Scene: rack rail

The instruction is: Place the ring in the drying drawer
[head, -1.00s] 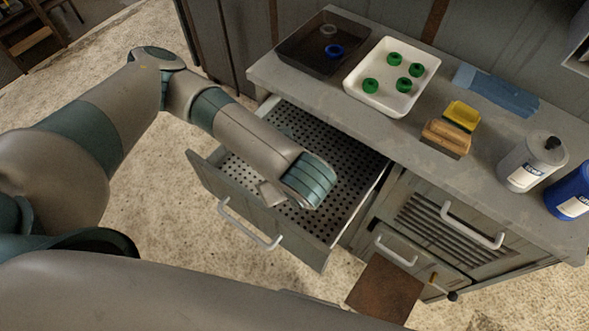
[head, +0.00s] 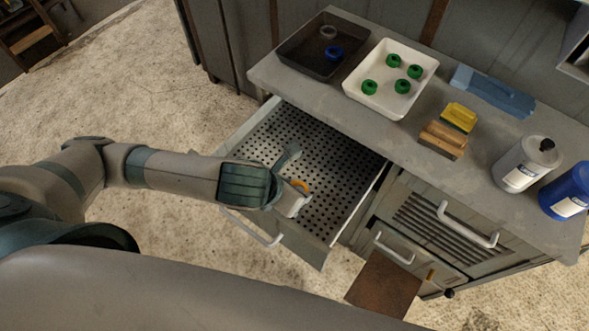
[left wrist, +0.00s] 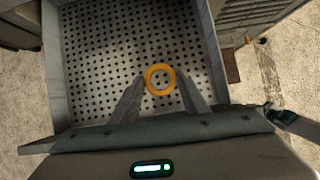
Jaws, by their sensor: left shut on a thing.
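The orange ring (head: 301,186) is between the fingers of my left gripper (head: 296,178), partly hidden by a finger in the head view. In the left wrist view the whole ring (left wrist: 160,79) shows at the fingertips, with the gripper (left wrist: 161,82) shut on it. The drying drawer (head: 322,147) is pulled open, with a perforated floor that also fills much of the left wrist view (left wrist: 95,60). The ring is over this floor, inside the drawer's outline; its height above the floor is hard to tell. My right gripper is not in view.
On the counter stand a dark tray (head: 300,60) with a blue and a grey ring, a white tray (head: 368,101) with several green rings, a brush (head: 443,139), a yellow sponge (head: 459,116), a blue cloth (head: 493,92) and two bottles. The drawer front has a handle (head: 250,228).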

